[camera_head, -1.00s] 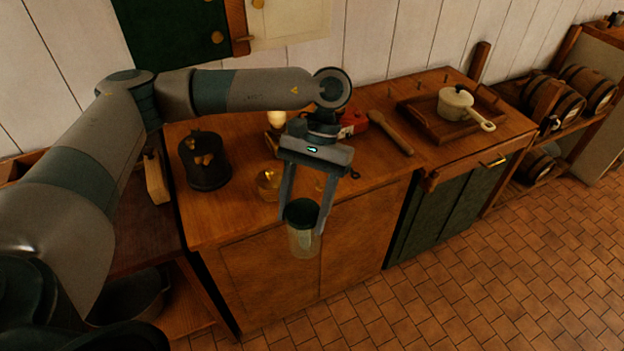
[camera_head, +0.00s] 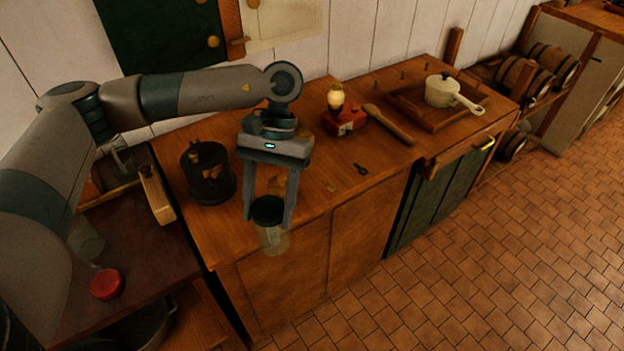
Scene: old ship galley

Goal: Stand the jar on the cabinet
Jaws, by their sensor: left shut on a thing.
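The jar (camera_head: 272,239) is clear glass with a dark green lid. My left gripper (camera_head: 268,218) points down and is shut on the jar at its lid, one finger on each side. The jar hangs upright, and in the picture its body overlaps the front edge and front face of the wooden cabinet (camera_head: 335,205). I cannot tell whether it is over the cabinet top or just in front of it. My right gripper is not in view.
On the cabinet top are a dark round canister (camera_head: 208,180), a red lamp (camera_head: 345,122), a wooden pin (camera_head: 388,124) and a dark key (camera_head: 360,168). A tray (camera_head: 425,118) holds a cream pan (camera_head: 443,91). A red lid (camera_head: 107,284) lies on the lower left table.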

